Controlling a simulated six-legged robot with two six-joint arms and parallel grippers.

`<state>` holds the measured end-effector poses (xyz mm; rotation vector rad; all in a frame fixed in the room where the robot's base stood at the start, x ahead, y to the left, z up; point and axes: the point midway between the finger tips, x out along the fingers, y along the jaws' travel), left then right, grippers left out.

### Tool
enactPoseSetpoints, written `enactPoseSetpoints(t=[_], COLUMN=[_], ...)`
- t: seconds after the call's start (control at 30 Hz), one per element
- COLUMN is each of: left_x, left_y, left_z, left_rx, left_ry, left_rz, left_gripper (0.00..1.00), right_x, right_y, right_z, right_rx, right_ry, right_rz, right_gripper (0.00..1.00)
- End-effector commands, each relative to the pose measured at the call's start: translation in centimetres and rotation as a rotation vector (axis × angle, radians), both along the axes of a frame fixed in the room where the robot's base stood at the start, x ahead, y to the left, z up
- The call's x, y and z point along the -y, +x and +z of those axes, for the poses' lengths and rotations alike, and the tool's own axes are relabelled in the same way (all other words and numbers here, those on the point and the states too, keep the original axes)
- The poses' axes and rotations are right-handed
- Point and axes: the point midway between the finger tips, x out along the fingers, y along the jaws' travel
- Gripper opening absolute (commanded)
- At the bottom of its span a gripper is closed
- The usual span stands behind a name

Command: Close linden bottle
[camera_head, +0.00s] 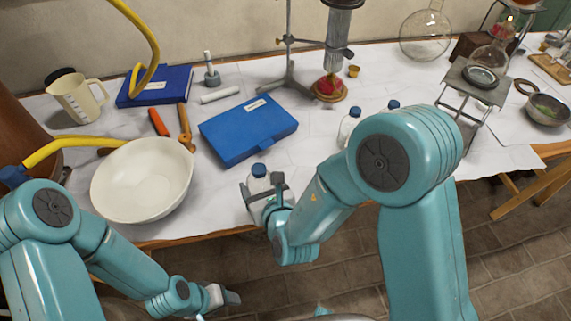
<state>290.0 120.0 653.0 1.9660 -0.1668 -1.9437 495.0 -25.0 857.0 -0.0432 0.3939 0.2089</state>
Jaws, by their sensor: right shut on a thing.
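A small pale bottle (257,185) with a blue cap (259,170) stands upright near the front edge of the table, right of the white bowl. My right gripper (264,190) is shut around this bottle below the cap. The cap sits on its top, but I cannot tell how tight it is. No label can be read, and the gripper hides part of the bottle. My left gripper (228,297) is low in front of the table edge, apart from the bottle; its jaw opening is unclear.
A white bowl (140,182) stands at the left, and a blue case (247,130) lies behind the bottle. Two more blue-capped bottles (349,127) (392,107) stand behind my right arm.

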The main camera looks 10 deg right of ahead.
Motion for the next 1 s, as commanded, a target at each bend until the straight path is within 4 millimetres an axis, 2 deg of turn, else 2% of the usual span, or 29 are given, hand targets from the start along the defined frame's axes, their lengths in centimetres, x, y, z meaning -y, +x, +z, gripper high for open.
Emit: enactPoseSetpoints(t=[0.17, 0.27, 0.4, 0.5, 0.6, 0.73, 0.87, 1.0], left_x=[0.0, 0.0, 0.0, 0.0, 0.0, 0.0, 0.0, 0.0], left_y=[0.0, 0.0, 0.0, 0.0, 0.0, 0.0, 0.0, 0.0], left_z=[0.0, -0.1, -0.2, -0.4, -0.5, -0.6, -0.6, -0.6], left_rx=[0.0, 0.0, 0.0, 0.0, 0.0, 0.0, 0.0, 0.001], left_ry=[0.0, 0.0, 0.0, 0.0, 0.0, 0.0, 0.0, 0.0], left_rz=[-0.001, -0.001, -0.001, -0.001, -0.001, -0.001, -0.001, -0.002], left_gripper=[0.62, 0.62, 0.62, 0.62, 0.62, 0.62, 0.62, 0.62], right_x=[2.3, 4.3, 8.0, 10.6, 12.7, 14.7, 16.0, 16.1], right_y=[4.1, 7.0, 11.2, 13.4, 14.7, 15.6, 15.6, 15.6], right_z=[2.1, 4.3, 8.8, 12.1, 14.9, 17.3, 17.9, 17.8], right_rx=[0.013, 0.016, 0.017, 0.015, 0.012, 0.01, 0.007, 0.006], right_ry=[0.006, 0.009, 0.014, 0.013, 0.01, 0.006, 0.001, 0.0], right_rz=[-0.135, -0.254, -0.456, -0.582, -0.677, -0.744, -0.765, -0.767], right_gripper=[0.0, 0.0, 0.0, 0.0, 0.0, 0.0, 0.0, 0.0])
